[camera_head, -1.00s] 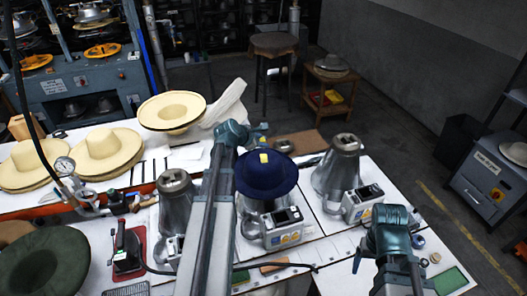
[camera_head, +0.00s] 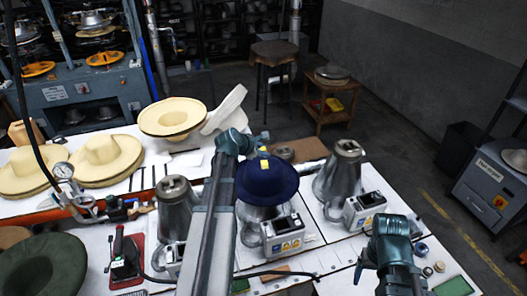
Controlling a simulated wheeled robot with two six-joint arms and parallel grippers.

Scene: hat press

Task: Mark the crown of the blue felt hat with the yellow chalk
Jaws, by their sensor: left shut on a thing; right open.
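The blue felt hat (camera_head: 268,187) sits crown up on the middle metal block, its brim spread around it. My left gripper (camera_head: 262,148) reaches over from the left at the crown's far side. It is shut on the yellow chalk (camera_head: 264,152), a small piece at the crown's top. A yellow patch (camera_head: 265,163) shows on the crown just below; I cannot tell whether it is a mark or part of the chalk. Contact is too small to judge. My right gripper (camera_head: 361,266) is open and empty over the white table at the right front.
Metal blocks stand left (camera_head: 176,208) and right (camera_head: 339,172) of the hat. Pale straw hats (camera_head: 108,153) lie at the left, a dark green hat (camera_head: 42,265) at front left. A red-based iron (camera_head: 126,260) stands nearby. A green pad (camera_head: 453,286) lies at the right corner.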

